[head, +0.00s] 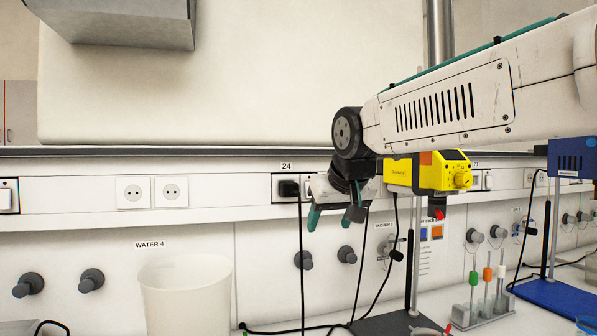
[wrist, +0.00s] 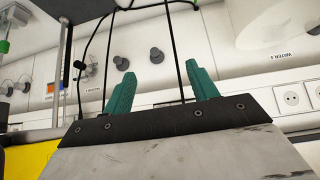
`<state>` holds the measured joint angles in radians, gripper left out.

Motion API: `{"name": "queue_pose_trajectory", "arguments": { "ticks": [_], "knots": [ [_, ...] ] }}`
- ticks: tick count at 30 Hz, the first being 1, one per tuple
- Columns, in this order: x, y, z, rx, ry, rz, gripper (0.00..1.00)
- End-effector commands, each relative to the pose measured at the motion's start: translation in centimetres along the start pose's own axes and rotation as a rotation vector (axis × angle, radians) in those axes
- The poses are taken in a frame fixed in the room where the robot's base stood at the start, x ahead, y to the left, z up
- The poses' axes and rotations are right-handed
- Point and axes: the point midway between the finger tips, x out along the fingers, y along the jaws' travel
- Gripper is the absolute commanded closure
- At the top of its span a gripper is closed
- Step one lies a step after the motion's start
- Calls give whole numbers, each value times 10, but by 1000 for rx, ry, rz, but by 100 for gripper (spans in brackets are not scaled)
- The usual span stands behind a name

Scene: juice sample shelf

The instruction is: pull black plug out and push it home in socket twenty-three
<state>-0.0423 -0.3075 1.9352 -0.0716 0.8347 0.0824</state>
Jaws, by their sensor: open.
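A black plug (head: 289,188) sits in the left part of the outlet labelled 24 (head: 286,167), with its black cable hanging straight down. My gripper (head: 334,216) is just right of this plug in the head view, its teal fingers apart and pointing down. It hides the right side of that outlet. In the wrist view my gripper (wrist: 163,90) is open, with nothing seen between its fingers; the plug cannot be made out there. The label 23 (head: 475,164) shows to the right, above an outlet (head: 485,180) partly hidden by a yellow device.
The yellow device (head: 440,173) on a stand is right of my gripper. Black cables (head: 361,262) hang below. A white bucket (head: 186,290) stands below left, and a rack with tubes (head: 484,305) at right. White wall sockets (head: 152,192) are at left.

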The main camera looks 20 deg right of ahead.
Motion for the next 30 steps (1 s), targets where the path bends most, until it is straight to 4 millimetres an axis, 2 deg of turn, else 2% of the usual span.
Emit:
{"name": "queue_pose_trajectory", "arguments": {
  "ticks": [1,3,6,9,12,17,30],
  "knots": [
    [5,-5,-34,-1,52,-4,42],
    [9,-10,-74,1,121,-8,42],
    [12,-17,-118,1,202,-16,42],
    [13,-22,-146,3,256,-22,42],
    [15,-25,-160,3,283,-26,42],
    [25,-27,-166,3,290,-27,42],
    [82,-28,-182,2,289,-27,42]
  ]
}}
